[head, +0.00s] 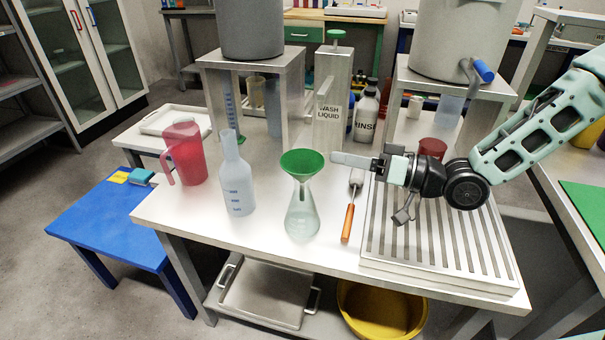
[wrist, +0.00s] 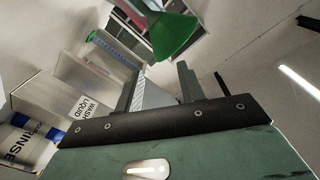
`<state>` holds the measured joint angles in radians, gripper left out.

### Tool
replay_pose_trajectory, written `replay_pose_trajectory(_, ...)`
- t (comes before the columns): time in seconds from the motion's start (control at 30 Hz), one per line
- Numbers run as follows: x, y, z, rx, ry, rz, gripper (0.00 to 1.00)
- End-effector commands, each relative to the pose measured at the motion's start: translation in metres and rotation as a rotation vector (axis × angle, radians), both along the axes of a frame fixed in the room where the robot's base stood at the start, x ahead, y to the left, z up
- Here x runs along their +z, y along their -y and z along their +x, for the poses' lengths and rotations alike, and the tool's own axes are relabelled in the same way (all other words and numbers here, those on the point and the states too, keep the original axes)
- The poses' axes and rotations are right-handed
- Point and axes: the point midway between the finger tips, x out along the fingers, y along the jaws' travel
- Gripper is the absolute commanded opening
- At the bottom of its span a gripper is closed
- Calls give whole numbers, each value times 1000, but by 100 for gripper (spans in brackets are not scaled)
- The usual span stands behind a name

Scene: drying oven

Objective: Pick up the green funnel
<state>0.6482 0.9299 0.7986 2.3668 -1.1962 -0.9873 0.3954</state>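The green funnel (head: 302,162) sits upright in the mouth of a clear conical flask (head: 301,215) near the table's front edge. Its stem is inside the flask's neck. My gripper (head: 338,160) is just right of the funnel, level with its rim and pointing left at it. In the wrist view the funnel (wrist: 174,38) shows beyond the fingertips. The two fingers stand apart with nothing between them, so my gripper (wrist: 160,74) is open. No contact with the funnel shows.
A translucent bottle (head: 238,180) and red pitcher (head: 186,155) stand left of the flask. An orange-handled tool (head: 348,222) lies to its right, beside a slotted drain rack (head: 430,245). Wash-liquid (head: 328,120) and rinse (head: 366,115) containers stand behind. The table's front strip is clear.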

Motion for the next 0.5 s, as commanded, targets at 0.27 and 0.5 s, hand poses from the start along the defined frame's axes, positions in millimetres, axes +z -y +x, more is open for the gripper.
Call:
replay_pose_trajectory(0.27, 0, -21, 9, 0, -1, 0, 39)
replay_pose_trajectory(0.5, 0, -53, 23, 3, 1, 0, 39)
